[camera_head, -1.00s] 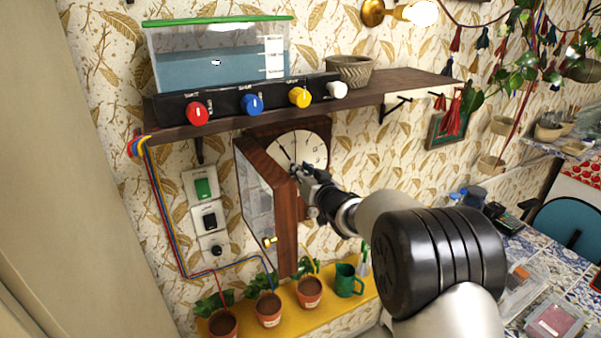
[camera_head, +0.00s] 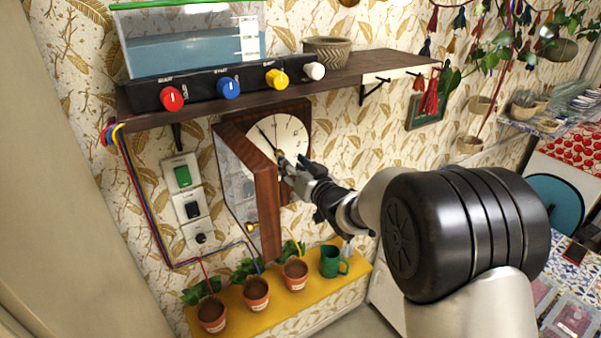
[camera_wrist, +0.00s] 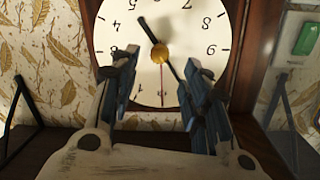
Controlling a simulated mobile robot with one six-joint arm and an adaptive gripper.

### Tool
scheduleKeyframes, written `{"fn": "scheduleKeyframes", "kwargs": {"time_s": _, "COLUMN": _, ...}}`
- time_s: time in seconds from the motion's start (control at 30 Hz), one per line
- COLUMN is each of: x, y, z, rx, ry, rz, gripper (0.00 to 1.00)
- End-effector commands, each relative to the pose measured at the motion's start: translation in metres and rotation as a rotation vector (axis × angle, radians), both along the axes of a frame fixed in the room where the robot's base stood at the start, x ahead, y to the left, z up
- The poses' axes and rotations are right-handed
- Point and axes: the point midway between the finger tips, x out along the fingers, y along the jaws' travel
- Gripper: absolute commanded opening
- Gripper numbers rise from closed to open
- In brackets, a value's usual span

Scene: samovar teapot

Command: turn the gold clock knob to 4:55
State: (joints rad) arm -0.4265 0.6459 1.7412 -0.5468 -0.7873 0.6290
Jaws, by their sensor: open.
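The wall clock has a white face (camera_head: 292,128) in a brown wooden case, with its wooden door (camera_head: 262,195) swung open. In the wrist view the face (camera_wrist: 112,45) appears upside down. The gold knob (camera_wrist: 160,53) sits at its centre. The short thick hand (camera_wrist: 149,31) points near 5. The long thin hand (camera_wrist: 176,73) points between 10 and 11, its end near my right finger. A thin red hand points at 12. My gripper (camera_wrist: 163,80) is open, with one finger on each side below the knob in that view and visible gaps. In the head view my gripper (camera_head: 289,165) is at the clock's centre.
A shelf (camera_head: 355,80) with a water tank (camera_head: 190,45) and a row of coloured knobs is above the clock. Wall switches (camera_head: 183,177) are left of the open door. Potted plants (camera_head: 256,293) and a green mug (camera_head: 332,262) stand on a yellow ledge below.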

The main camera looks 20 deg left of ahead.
Motion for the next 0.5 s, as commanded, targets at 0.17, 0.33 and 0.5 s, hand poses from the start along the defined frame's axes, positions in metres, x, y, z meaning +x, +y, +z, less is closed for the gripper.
{"fn": "scheduleKeyframes", "kwargs": {"time_s": 0.17, "x": -0.022, "y": -0.024, "z": 0.004, "rx": -0.001, "ry": 0.0, "rz": -0.002, "gripper": 0.43}}
{"fn": "scheduleKeyframes", "kwargs": {"time_s": 0.33, "x": -0.034, "y": -0.035, "z": 0.005, "rx": 0.0, "ry": -0.001, "rz": 0.001, "gripper": 0.43}}
{"fn": "scheduleKeyframes", "kwargs": {"time_s": 0.5, "x": -0.036, "y": -0.037, "z": 0.005, "rx": 0.0, "ry": -0.001, "rz": 0.001, "gripper": 0.43}}
